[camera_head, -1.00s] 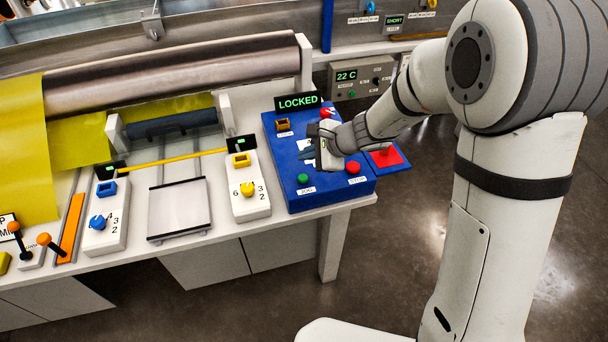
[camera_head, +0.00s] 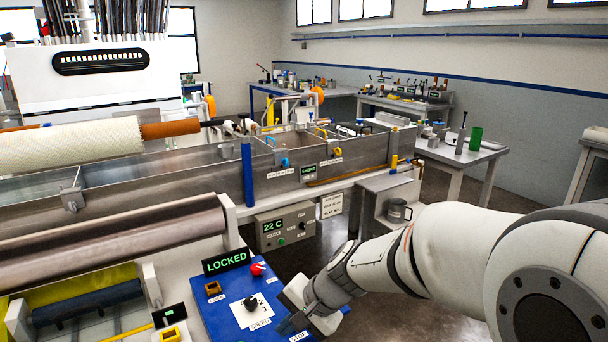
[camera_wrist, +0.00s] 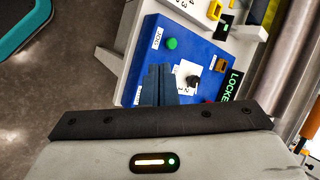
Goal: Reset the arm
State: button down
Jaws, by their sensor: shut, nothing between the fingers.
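My gripper (camera_head: 289,326) is over the lower right part of the blue control panel (camera_head: 205,312), at the bottom of the head view. In the wrist view its blue-grey fingers (camera_wrist: 158,86) are together and empty, in front of the blue panel (camera_wrist: 195,45). The panel carries a green button (camera_wrist: 172,43), a black knob (camera_wrist: 194,80) on a white numbered plate, and a red knob (camera_head: 257,269). A sign (camera_head: 226,262) at its back reads LOCKED. I cannot tell how far the fingertips are above the panel.
A temperature box (camera_head: 285,229) reading 22 C is behind the panel. A long metal bath (camera_head: 330,165) runs across the middle. A large steel roller (camera_head: 110,245) is at left. Open floor shows right of the panel. Side tables (camera_head: 460,155) stand farther back.

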jog(key=s+d+r+n+h, duration=0.2)
jog(key=s+d, duration=0.4)
jog(key=d, duration=0.3)
jog(key=s+d+r+n+h, duration=0.2)
jog(key=s+d+n+h, duration=0.1)
jog(key=d, duration=0.6)
jog(key=s+h, duration=0.1)
jog(key=s, duration=0.1)
jog(key=shift+s+d+n+t+h+p, duration=0.25)
jog(key=shift+s+n+t+h+p, duration=0.1)
jog(key=shift+s+n+t+h, duration=0.05)
jog(key=shift+a+r, duration=0.1)
